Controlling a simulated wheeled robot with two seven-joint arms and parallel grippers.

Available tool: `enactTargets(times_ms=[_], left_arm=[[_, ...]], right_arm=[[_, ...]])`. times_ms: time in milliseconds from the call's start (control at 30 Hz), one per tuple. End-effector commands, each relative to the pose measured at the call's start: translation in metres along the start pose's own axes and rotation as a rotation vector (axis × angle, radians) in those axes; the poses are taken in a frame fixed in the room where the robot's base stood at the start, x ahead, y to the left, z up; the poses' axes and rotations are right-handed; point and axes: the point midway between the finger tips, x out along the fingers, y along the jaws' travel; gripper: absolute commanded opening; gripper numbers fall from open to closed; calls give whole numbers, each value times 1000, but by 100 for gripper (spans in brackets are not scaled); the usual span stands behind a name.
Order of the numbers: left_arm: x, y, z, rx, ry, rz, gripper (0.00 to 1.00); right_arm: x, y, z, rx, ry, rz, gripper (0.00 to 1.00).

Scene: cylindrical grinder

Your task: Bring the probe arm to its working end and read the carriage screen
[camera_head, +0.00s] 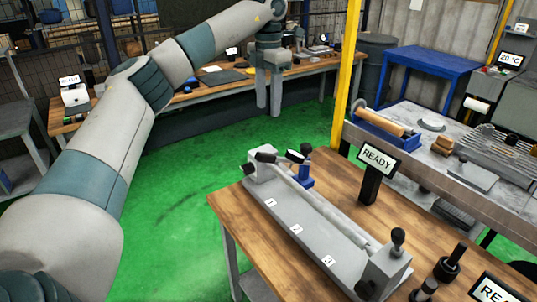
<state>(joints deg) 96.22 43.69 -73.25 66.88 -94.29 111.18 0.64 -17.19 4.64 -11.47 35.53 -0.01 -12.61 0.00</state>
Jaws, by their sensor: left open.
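A grey grinder bed (292,232) with labels 1, 2 and 3 lies on the wooden table, with a long bar (325,212) held between its two end blocks. A small blue carriage (304,178) with black knobs stands behind the bar near its left end. Which part is the probe arm I cannot tell for sure. A black-framed screen (377,158) reading READY stands on a post behind the bed. My left gripper (268,112) is open and empty, fingers pointing down, in the upper middle of the view, apart from the grinder. My right gripper does not show.
The wooden table (230,210) has a second READY screen (492,291) and black knobs (450,265) at its right front. A grey bench (405,148) with tools stands behind it, beside a yellow post (345,80). Green floor (185,185) is clear to the left.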

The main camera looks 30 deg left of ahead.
Motion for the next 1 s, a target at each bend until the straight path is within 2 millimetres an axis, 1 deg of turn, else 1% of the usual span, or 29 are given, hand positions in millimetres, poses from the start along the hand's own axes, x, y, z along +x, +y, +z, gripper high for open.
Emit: enactTargets(times_ms=[167, 367, 567, 1000], left_arm=[[4, 0, 0, 1, 1, -1, 42], [21, 0, 0, 2, 2, -1, 42], [52, 0, -1, 1, 3, -1, 42], [130, -1, 0, 1, 3, -2, 42]], right_arm=[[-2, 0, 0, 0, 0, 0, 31], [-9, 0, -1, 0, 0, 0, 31], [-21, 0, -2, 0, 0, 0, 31], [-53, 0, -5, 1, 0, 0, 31]])
